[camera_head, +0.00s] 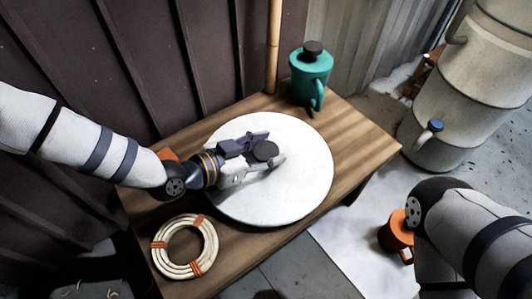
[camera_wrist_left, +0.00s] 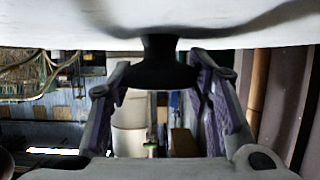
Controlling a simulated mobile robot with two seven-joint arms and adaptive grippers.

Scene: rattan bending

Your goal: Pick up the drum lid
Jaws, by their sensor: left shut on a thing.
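The drum lid (camera_head: 300,190) is a large, round, pale disc over the wooden table, with a dark knob (camera_head: 266,151) near its middle. My left gripper (camera_head: 264,152) is over the lid and shut on its knob. In the left wrist view, the knob (camera_wrist_left: 160,72) shows between the two fingers, with the pale underexposed lid surface (camera_wrist_left: 90,22) across the top. I cannot tell whether the lid rests on the table or is slightly raised. My right arm shows at the lower right, with its gripper out of view.
A coil of pale rattan (camera_head: 184,246) with orange ties lies at the table's front left. A teal jug (camera_head: 311,72) stands at the back. A large pale drum (camera_head: 462,105) stands on the floor at right. The wooden table (camera_head: 355,135) has free room on its right.

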